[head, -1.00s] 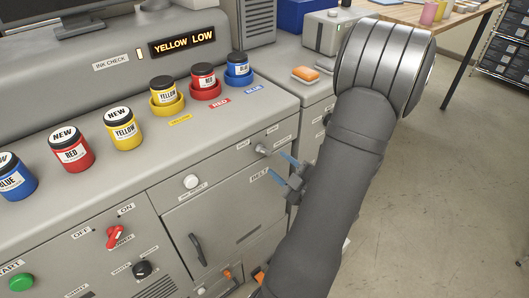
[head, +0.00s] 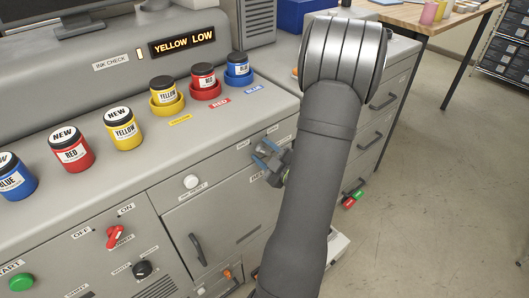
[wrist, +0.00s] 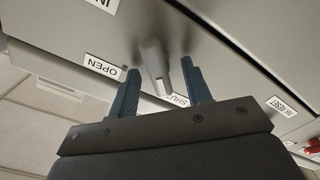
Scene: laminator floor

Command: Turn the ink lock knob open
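The ink lock knob (wrist: 153,62) is a pale grey lever on the cabinet front in the wrist view. Its end lies near the partly covered SHUT label (wrist: 178,99), and the OPEN label (wrist: 103,66) is to its left. My gripper (wrist: 160,65) is open, with one blue finger on each side of the knob and a visible gap to each. In the head view my gripper (head: 264,152) is at the upper right of the cabinet front, and the knob cannot be made out behind it.
A white round knob (head: 191,182) and a dark door handle (head: 197,249) are left of my gripper. Ink jars, including a yellow jar (head: 168,91) in a holder, stand on the counter above. The display (head: 182,42) reads YELLOW LOW. Open floor (head: 440,200) lies to the right.

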